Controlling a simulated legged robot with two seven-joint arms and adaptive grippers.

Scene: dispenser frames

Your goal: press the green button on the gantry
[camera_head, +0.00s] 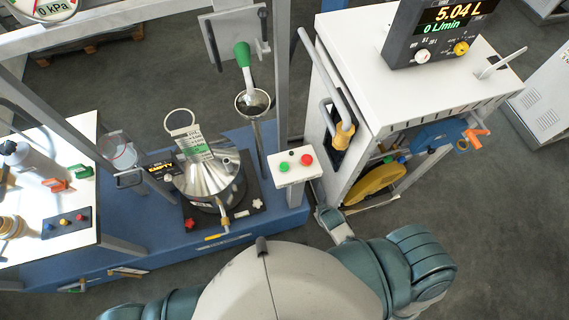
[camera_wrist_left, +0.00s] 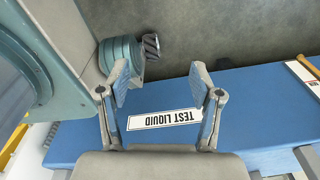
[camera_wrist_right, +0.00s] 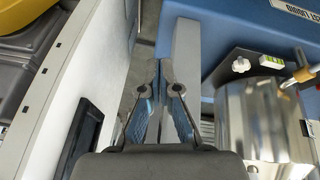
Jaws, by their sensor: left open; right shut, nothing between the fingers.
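The green button (camera_head: 284,168) sits on a small white control box (camera_head: 295,177), left of a red button (camera_head: 307,160). The box stands on a post at the front right of the gantry's blue base. My right gripper (camera_wrist_right: 162,65) is shut and empty beside a grey post (camera_wrist_right: 186,45) in the right wrist view; the green button cannot be made out there. In the head view my right arm's end is low, in front of and right of the box, apart from the button. My left gripper (camera_wrist_left: 158,65) is open and empty above the blue base with a "TEST LIQUID" label (camera_wrist_left: 165,118).
A steel vessel (camera_head: 212,177) stands left of the control box; it also shows in the right wrist view (camera_wrist_right: 262,125). A white cabinet (camera_head: 412,85) with a display (camera_head: 440,30) stands to the right. A green-handled lever (camera_head: 243,55) and funnel (camera_head: 252,102) are behind the box.

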